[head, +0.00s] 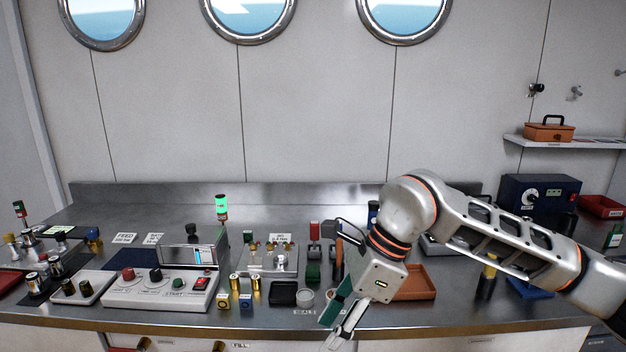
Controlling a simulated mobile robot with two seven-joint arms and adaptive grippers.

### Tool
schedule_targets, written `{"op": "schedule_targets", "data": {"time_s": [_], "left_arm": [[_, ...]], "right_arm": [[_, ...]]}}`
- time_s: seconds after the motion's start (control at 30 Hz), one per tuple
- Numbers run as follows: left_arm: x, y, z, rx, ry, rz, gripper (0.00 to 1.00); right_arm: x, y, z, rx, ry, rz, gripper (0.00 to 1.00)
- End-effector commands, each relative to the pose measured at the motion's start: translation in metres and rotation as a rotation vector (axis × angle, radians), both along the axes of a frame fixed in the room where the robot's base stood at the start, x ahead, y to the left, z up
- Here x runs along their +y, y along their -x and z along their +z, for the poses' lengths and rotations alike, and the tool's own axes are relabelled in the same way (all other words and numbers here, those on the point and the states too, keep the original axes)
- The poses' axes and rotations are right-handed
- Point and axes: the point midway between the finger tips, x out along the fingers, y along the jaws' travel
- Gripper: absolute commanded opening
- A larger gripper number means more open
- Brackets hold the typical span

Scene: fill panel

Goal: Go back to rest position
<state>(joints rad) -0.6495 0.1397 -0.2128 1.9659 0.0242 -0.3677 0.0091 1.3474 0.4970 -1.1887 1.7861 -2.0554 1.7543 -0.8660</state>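My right arm comes in from the right edge and reaches over the worktop (455,308). My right gripper (338,318) points down near the front edge of the worktop, left of an orange-brown tray (413,284). A teal part and a pale finger show at its tip. They are too small to tell whether it is open or shut. My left arm and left gripper are not in the view.
A grey control panel (160,291) with knobs and a red switch stands left of centre, with a lit green lamp (221,206) behind it. A black tray (283,293), brass cylinders (256,283) and a metal fixture (268,262) lie between panel and gripper. A blue box (540,194) stands back right.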

Motion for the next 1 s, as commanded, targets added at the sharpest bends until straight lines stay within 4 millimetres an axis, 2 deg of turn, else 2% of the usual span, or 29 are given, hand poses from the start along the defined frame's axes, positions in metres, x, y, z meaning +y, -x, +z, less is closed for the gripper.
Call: {"op": "schedule_targets", "data": {"time_s": [0.1,0.27,0.43,0.57,0.67,0.8,0.9,1.0], "left_arm": [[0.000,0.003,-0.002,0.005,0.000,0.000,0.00],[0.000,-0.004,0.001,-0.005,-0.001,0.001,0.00],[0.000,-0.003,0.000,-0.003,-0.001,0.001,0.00],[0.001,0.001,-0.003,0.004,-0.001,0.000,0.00],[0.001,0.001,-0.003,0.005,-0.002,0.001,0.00],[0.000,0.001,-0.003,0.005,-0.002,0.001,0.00],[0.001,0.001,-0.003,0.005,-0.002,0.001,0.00],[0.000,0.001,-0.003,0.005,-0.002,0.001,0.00]], "right_arm": [[0.028,0.023,-0.011,0.093,-0.115,0.015,0.38],[0.066,0.055,-0.013,0.237,-0.300,0.011,0.38],[0.107,0.089,0.003,0.463,-0.573,-0.046,0.38],[0.127,0.100,0.027,0.681,-0.813,-0.150,0.38],[0.131,0.094,0.045,0.851,-0.989,-0.262,0.38],[0.118,0.068,0.056,1.098,-1.217,-0.464,0.38],[0.098,0.042,0.050,1.275,-1.364,-0.637,0.38],[0.070,0.015,0.028,1.448,-1.496,-0.837,0.38]]}}
